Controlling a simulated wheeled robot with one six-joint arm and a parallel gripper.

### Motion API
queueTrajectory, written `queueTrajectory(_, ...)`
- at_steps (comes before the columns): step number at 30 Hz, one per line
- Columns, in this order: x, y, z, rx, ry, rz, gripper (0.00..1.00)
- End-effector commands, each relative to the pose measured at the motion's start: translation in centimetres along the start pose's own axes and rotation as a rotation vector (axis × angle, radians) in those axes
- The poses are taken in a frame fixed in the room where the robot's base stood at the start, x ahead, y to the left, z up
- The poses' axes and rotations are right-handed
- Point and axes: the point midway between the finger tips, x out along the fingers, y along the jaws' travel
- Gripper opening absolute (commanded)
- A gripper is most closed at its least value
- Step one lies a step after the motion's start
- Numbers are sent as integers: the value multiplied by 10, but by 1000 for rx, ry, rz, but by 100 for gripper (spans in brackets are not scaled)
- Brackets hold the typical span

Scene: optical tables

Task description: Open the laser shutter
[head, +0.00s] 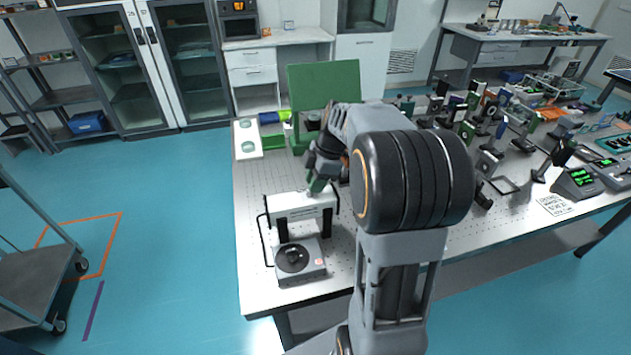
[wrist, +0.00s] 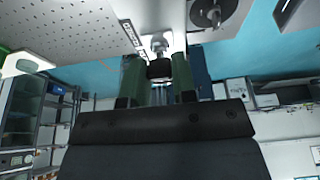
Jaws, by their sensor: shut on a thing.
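A white box-like device (head: 288,207) with dark lettering stands near the left end of the optical table (head: 262,300). Which part is the laser shutter is hard to tell. My gripper (head: 318,187) is at the top right of this device, pointing down, partly hidden by my arm. In the wrist view my gripper (wrist: 159,75) has its two green fingers on either side of a small black knob (wrist: 160,70) on a short metal stem (wrist: 158,44). The gripper is shut on this knob. The stem meets the white device.
A grey unit with a round black dial (head: 292,258) sits just in front of the white device. A green panel (head: 322,84) stands behind. Many optical mounts (head: 480,110) crowd the table to the right. A cart (head: 35,275) stands on the floor at left.

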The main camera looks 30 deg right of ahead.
Motion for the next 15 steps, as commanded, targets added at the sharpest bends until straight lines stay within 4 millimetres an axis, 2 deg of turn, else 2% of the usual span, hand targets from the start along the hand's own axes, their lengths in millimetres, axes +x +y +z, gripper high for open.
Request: queueTrajectory(15, 1, 1, -21, -8, -446, 3, 2)
